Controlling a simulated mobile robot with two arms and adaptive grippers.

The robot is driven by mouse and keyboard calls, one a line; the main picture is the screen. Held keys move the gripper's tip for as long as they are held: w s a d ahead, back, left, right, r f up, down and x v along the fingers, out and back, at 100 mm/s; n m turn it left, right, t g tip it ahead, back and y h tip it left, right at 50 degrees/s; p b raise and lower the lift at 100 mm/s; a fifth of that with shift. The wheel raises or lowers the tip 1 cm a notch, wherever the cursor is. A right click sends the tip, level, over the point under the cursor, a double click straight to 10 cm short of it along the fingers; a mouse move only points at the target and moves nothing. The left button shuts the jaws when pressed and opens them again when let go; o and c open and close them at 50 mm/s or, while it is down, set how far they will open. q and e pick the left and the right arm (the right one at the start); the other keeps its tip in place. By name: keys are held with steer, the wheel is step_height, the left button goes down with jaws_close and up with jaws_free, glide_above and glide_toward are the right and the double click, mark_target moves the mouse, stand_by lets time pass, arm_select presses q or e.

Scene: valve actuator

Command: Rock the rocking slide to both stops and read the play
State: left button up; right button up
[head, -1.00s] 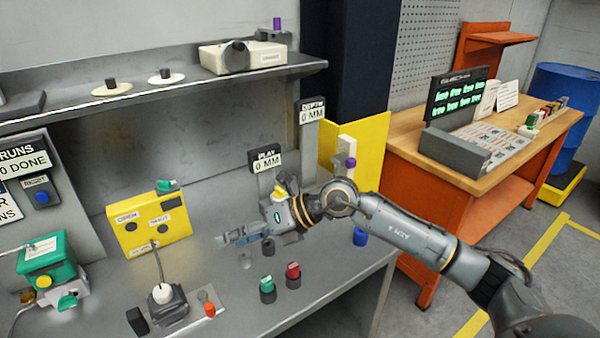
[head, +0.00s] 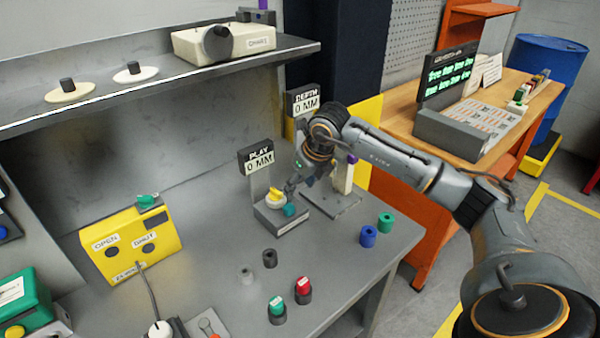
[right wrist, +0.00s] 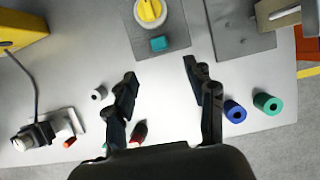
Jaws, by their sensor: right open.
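The play fixture (head: 283,220) is a grey block on the bench with a yellow-topped white knob (head: 274,198) and a teal piece (head: 289,209) at its front. Behind it stands the PLAY display (head: 256,160), reading 0 MM. My right gripper (head: 292,186) is beside the knob in the head view, partly hidden by its own wrist. In the right wrist view the right gripper (right wrist: 160,72) is open and empty. The yellow knob (right wrist: 150,12) and teal piece (right wrist: 159,44) lie beyond its fingertips, apart from them. My left gripper is not in view.
A DEPTH display (head: 303,101) reads 0 MM behind my arm. Green and red capped cylinders (head: 304,290), a blue ring (head: 368,236) and a green ring (head: 386,222) stand near the front edge. A yellow OPEN/SHUT box (head: 128,243) stands left.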

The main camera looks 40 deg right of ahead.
mark_target(289, 206)
steer(key=p+x, duration=0.2)
steer(key=x, duration=0.7)
steer(key=shift+w+f, duration=0.15)
steer(key=shift+w, duration=0.1)
steer(key=shift+w+f, duration=0.15)
steer(key=shift+f, duration=0.15)
steer(key=shift+w+f, duration=0.1)
steer(key=shift+f, duration=0.2)
jaws_close()
steer(key=c, duration=0.8)
jaws_free()
steer(key=c, duration=0.3)
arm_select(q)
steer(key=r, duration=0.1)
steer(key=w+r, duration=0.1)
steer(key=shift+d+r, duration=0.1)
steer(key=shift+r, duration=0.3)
